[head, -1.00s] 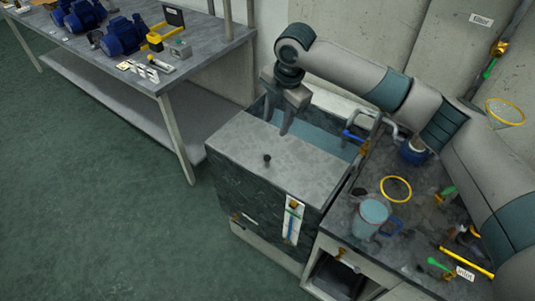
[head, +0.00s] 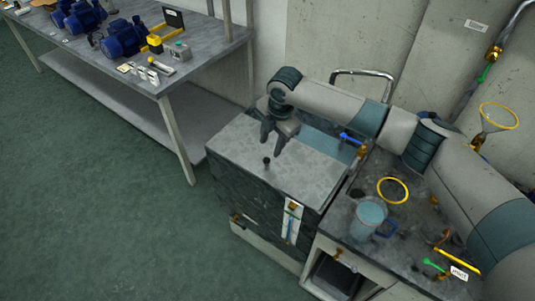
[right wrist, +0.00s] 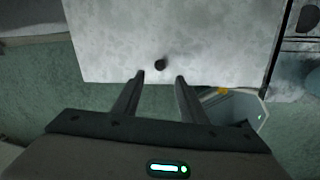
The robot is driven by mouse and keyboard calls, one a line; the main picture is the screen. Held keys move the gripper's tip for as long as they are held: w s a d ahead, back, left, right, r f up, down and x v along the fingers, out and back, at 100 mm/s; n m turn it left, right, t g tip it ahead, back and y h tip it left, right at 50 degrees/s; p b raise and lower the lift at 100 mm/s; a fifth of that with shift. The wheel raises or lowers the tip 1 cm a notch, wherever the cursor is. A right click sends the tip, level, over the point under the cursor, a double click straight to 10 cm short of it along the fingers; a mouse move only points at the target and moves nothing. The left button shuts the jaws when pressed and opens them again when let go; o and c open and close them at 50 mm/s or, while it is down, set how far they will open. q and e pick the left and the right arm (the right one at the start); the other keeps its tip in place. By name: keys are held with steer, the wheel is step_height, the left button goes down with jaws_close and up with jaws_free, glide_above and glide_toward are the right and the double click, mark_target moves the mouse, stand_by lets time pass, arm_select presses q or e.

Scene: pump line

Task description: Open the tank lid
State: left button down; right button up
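The tank (head: 255,185) is a dark, marbled box with a grey lid (head: 240,140) on top. A small black knob (head: 267,162) stands on the lid near its front edge. The lid covers the front part of the tank, and a strip of blue water (head: 322,141) shows behind it. My right gripper (head: 271,148) is above the lid, just behind the knob, fingers pointing down, open and empty. In the right wrist view, the knob (right wrist: 161,65) lies ahead of the gap between the two spread fingertips (right wrist: 160,77). My left gripper is in neither current view.
A counter (head: 345,222) right of the tank holds a bucket of water (head: 369,215), a yellow ring (head: 393,190) and small tools. A blue-handled valve (head: 351,138) is at the tank's back right. A bench (head: 205,50) with blue pumps (head: 124,37) stands back left. The floor at left is clear.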

mark_target(267, 158)
steer(key=f, duration=0.2)
steer(key=f+p, duration=0.1)
steer(key=f, duration=0.2)
steer(key=w+a+f, duration=0.1)
steer(key=f, duration=0.2)
steer(key=shift+w+f+p, duration=0.1)
steer(key=shift+p, duration=0.3)
jaws_close()
steer(key=shift+w, duration=0.1)
